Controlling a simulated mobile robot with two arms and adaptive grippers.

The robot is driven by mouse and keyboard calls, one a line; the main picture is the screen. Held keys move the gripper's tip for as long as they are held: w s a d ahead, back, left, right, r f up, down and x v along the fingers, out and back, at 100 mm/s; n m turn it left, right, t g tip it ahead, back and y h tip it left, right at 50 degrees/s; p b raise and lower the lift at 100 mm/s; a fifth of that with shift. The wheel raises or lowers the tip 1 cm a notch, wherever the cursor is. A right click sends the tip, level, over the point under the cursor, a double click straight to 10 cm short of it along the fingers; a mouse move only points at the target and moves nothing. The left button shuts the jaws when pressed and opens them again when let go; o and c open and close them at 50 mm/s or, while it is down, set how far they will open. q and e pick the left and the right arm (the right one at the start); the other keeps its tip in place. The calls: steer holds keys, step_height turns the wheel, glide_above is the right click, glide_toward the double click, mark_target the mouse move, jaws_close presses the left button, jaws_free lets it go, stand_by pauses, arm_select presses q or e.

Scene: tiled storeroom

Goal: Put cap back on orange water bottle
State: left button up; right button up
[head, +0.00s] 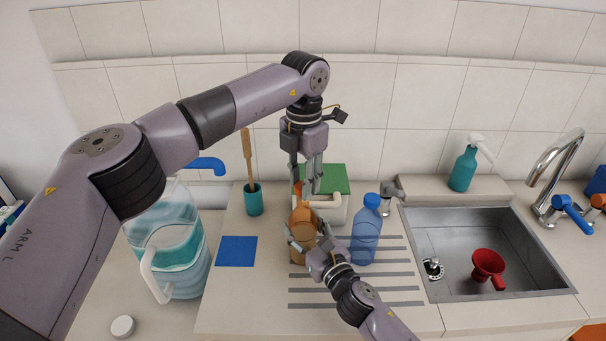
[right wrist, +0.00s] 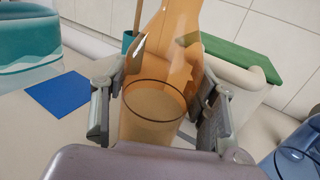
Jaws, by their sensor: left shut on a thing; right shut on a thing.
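The orange water bottle (head: 302,215) stands near the ribbed drain strips in the head view. In the right wrist view, the translucent orange bottle (right wrist: 155,105) fills the middle, its top out of frame. My right gripper (head: 306,244) is shut on its body, one finger on each side; the fingers also show in the right wrist view (right wrist: 163,85). My left gripper (head: 305,186) points down right above the bottle and is shut on a small orange piece, seemingly the cap (head: 298,188). The fingers partly hide it, and I cannot tell whether it touches the bottle's neck.
A blue bottle (head: 366,235) stands close on the right. Behind are a green-topped white container (head: 335,208) and a teal cup (head: 253,202) with a wooden tool. A large teal jug (head: 170,245) and white lid (head: 122,326) are left. The sink (head: 455,270) holds a red funnel (head: 488,265).

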mark_target(302, 222)
stand_by(0.4)
arm_select(q)
steer(key=shift+f, duration=0.85)
steer(key=shift+f, duration=0.55)
